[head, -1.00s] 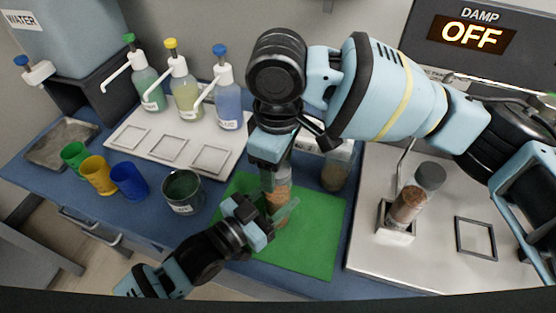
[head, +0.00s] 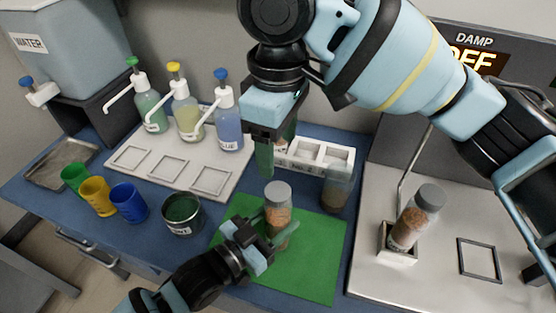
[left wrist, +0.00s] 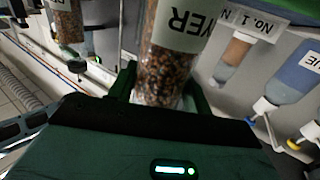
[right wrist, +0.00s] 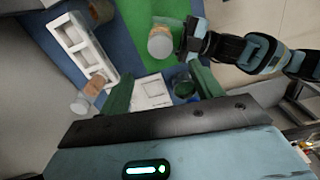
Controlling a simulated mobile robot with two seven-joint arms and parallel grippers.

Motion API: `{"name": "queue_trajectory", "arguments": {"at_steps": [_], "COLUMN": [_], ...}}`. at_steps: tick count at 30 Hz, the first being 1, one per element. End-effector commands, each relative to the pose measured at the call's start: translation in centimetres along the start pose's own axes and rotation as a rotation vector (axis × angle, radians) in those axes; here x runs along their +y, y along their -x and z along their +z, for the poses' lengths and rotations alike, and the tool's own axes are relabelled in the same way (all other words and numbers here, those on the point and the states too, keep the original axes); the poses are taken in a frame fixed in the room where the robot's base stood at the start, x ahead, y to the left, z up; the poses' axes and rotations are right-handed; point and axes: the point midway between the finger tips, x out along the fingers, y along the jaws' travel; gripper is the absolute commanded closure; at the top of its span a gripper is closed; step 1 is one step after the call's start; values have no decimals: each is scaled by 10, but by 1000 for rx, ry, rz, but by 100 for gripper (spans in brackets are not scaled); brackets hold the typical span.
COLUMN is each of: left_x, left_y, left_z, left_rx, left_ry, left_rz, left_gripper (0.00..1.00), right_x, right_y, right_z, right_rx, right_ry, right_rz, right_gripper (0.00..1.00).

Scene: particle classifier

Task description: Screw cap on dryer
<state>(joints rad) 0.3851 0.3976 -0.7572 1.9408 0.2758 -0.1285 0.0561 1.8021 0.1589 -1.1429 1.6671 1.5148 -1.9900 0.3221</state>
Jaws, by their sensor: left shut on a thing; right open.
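The dryer bottle (head: 278,215) stands upright on the green mat (head: 310,260), filled with brown grains, with a grey cap (head: 278,190) on its top. In the left wrist view its label (left wrist: 180,22) reads "YER" in part. My left gripper (head: 268,243) is shut around the bottle's lower part. My right gripper (head: 264,155) is open and empty, above and behind the cap and clear of it. The right wrist view shows the cap (right wrist: 160,42) beyond the right fingers, beside the left gripper. I cannot tell how tightly the cap sits.
A second grey-capped bottle (head: 410,222) leans in a holder on the right platform. Another bottle (head: 337,190) stands behind the mat, near a white rack (head: 318,153). Pump bottles, coloured cups and a dark bowl (head: 182,214) are on the left. The mat's front right is clear.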

Motion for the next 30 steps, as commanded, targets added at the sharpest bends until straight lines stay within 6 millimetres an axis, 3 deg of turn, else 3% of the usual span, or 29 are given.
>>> {"name": "queue_trajectory", "arguments": {"at_steps": [5, 14, 15, 21, 30], "left_x": [0, 0, 0, 0, 0], "left_y": [0, 0, 0, 0, 3], "left_z": [0, 0, 0, 0, 1], "left_rx": [-1, -1, -1, -1, -1], "left_ry": [0, 0, 0, 0, 0], "left_rz": [0, 0, 0, 0, 0], "left_gripper": [100, 100, 48, 25, 25], "right_x": [0, 0, 0, 0, 0], "right_y": [13, 14, 14, 14, 13], "right_z": [0, 0, 0, 0, 0], "right_rx": [0, 0, 0, 0, 0], "right_ry": [1, 1, 1, 1, 1], "right_rz": [0, -1, -1, -1, -2], "right_gripper": [35, 35, 35, 35, 35]}}
